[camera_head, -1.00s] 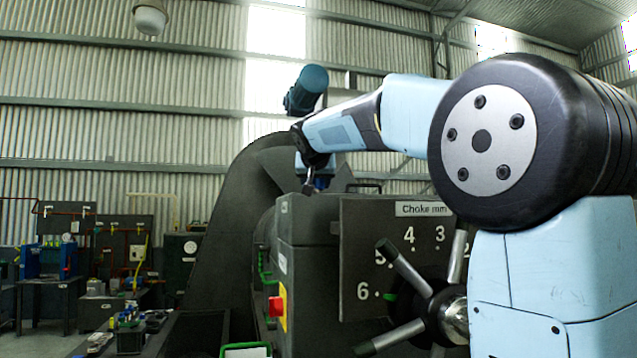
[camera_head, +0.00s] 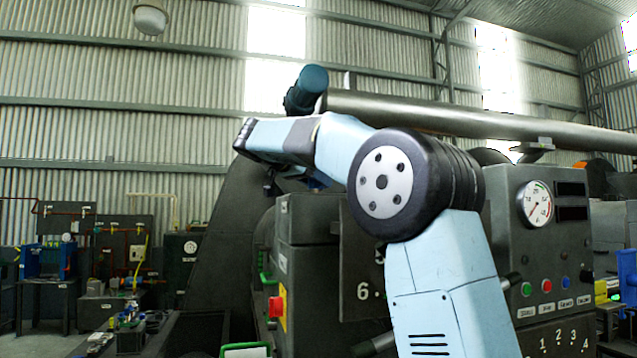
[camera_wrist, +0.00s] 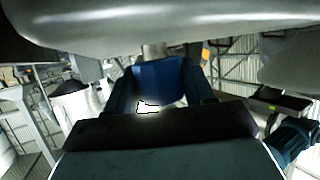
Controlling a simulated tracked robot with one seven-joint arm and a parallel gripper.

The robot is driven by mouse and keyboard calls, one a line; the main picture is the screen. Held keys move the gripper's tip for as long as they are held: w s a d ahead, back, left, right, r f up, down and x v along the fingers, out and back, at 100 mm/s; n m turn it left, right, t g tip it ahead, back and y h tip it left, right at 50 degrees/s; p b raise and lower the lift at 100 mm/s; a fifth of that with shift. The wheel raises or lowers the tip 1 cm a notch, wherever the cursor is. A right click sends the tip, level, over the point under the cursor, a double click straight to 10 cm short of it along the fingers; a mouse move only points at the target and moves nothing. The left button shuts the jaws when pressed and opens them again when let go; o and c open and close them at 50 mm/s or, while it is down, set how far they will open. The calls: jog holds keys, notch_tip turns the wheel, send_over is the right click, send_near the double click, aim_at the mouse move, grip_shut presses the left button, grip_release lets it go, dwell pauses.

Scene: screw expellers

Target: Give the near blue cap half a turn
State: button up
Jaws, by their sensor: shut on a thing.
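In the wrist view a blue cap (camera_wrist: 165,78) sits between the two dark blue fingers of my gripper (camera_wrist: 160,86). The fingers are shut on its sides. A short grey stub (camera_wrist: 152,50) shows just beyond the cap; I cannot tell whether the two are joined. The cap cannot be made out clearly there, as my arm covers much of that area. A small blue patch (camera_head: 318,182) shows under the arm.
A teal cylinder (camera_head: 307,90) stands close above my forearm, at the left end of a long grey pipe (camera_head: 440,112). The machine's control panel (camera_head: 540,250) with a gauge is at the right. A pale rounded surface (camera_wrist: 170,22) spans the top of the wrist view.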

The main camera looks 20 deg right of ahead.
jog(key=m+g, duration=0.2)
jog(key=m+g+h, duration=0.1)
jog(key=m+g, duration=0.1)
jog(key=shift+w+a+f+g, duration=0.1)
jog(key=shift+f+g, duration=0.1)
jog(key=shift+g, duration=0.2)
jog(key=shift+m+g+h, duration=0.3)
jog(key=shift+m+g, duration=0.8)
jog(key=shift+g, duration=0.5)
jog(key=o, duration=1)
jog(key=shift+r, duration=0.1)
jog(key=shift+r+m, duration=0.1)
jog(key=shift+m, duration=0.2)
